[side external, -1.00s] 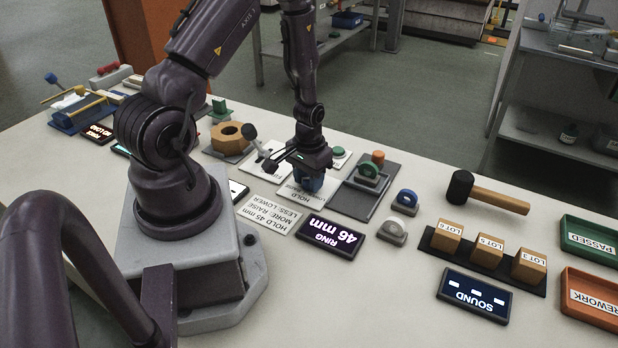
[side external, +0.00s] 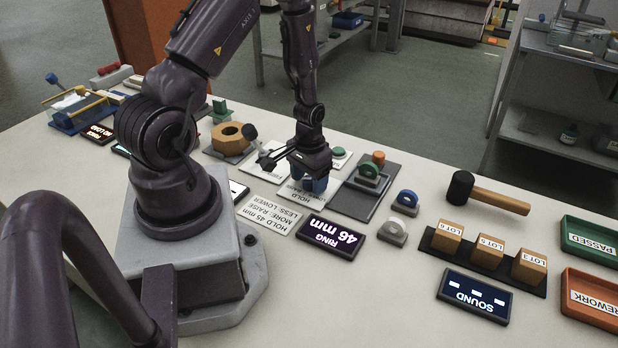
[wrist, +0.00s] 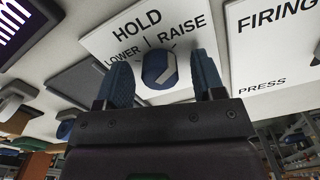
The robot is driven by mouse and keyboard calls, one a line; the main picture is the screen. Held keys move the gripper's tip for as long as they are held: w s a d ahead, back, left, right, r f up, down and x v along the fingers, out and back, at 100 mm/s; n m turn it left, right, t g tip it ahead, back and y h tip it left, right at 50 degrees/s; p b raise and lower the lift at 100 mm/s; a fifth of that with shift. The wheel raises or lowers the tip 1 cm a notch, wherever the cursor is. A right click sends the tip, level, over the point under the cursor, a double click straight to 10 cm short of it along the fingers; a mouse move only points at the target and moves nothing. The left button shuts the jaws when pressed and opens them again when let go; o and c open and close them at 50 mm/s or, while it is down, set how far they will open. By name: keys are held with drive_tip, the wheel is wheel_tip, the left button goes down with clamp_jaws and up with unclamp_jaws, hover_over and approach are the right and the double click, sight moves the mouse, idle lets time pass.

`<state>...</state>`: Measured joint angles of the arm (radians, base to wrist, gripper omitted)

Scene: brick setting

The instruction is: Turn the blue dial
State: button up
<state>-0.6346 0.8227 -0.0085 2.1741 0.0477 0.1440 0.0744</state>
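The blue dial (wrist: 158,70) sits on a white panel (wrist: 100,40) marked HOLD, LOWER and RAISE. A white mark shows on the dial's right-hand part in the wrist view. My gripper (wrist: 162,76) is open, its blue fingertips on either side of the dial with a gap showing on each side. In the side view my gripper (side external: 308,184) is low over the HOLD panel, and its fingers largely hide the dial. The RING display (side external: 333,238) reads 46 mm. A card (side external: 268,214) beside it reads HOLD 45 mm, MORE: RAISE, LESS: LOWER.
A lever (side external: 250,133) stands on the adjoining panel, close to my gripper. Blue and grey rings (side external: 405,200), a mallet (side external: 490,195) and LOT blocks (side external: 488,250) lie to the right.

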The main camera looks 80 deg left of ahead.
sight(307, 180)
drive_tip(key=shift+r, duration=0.1)
wheel_tip(307, 180, up, 13)
idle(0.5)
idle(0.3)
drive_tip(key=s+d+r+m+t, duration=0.2)
drive_tip(key=d+r+m, duration=0.1)
drive_tip(key=d+r, duration=0.6)
drive_tip(key=s+d+r+m+t, duration=0.2)
drive_tip(key=s+d+r+t, duration=0.1)
drive_tip(key=d+r, duration=0.6)
wheel_tip(307, 180, up, 3)
drive_tip(key=shift+s+f+m+t, duration=0.1)
drive_tip(key=shift+s+m+t, duration=0.1)
drive_tip(key=shift+m+t, duration=0.15)
